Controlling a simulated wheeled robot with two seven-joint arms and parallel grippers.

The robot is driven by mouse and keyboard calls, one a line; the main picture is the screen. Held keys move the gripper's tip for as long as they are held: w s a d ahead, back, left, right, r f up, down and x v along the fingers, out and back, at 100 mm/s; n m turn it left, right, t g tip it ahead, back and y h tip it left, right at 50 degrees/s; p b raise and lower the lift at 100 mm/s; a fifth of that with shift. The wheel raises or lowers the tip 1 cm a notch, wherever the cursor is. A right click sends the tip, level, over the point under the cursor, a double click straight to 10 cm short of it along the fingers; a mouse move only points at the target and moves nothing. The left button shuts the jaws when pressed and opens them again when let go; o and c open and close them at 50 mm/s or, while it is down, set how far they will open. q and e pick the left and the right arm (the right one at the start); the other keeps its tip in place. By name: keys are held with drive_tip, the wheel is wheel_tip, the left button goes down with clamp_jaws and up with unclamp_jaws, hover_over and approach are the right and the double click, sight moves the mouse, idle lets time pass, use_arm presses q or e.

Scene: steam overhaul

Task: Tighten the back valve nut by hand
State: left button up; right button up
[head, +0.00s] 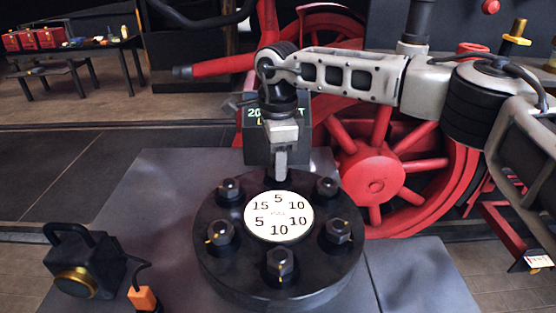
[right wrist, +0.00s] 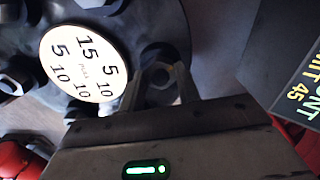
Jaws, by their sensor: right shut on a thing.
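The black round valve cover (head: 215,272) carries a ring of nuts around a white number dial (head: 279,216). My right gripper (head: 280,172) points down at the far side of the cover, over the back nut, and hides that nut in the head view. In the right wrist view, the back nut (right wrist: 158,84) sits between the two fingertips of my right gripper (right wrist: 160,94), which is shut on it. The other nuts, such as the front nut (head: 280,263) and the right nut (head: 338,230), stand free on their studs. My left gripper is not in view.
A black lamp (head: 85,262) stands left of the cover, with an orange-tipped item (head: 143,298) beside it. A dark sign (head: 256,150) with green lettering stands just behind the gripper. A large red wheel (head: 376,184) is behind, at the right. The grey bench top (head: 150,200) is clear at the back left.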

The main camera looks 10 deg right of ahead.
drive_tip(key=m, duration=0.4)
drive_tip(key=shift+r+m+b, duration=0.1)
drive_tip(key=shift+m+b, duration=0.2)
drive_tip(key=shift+m, duration=1.6)
drive_tip(key=o, duration=1)
wheel_tip(320, 180, up, 16)
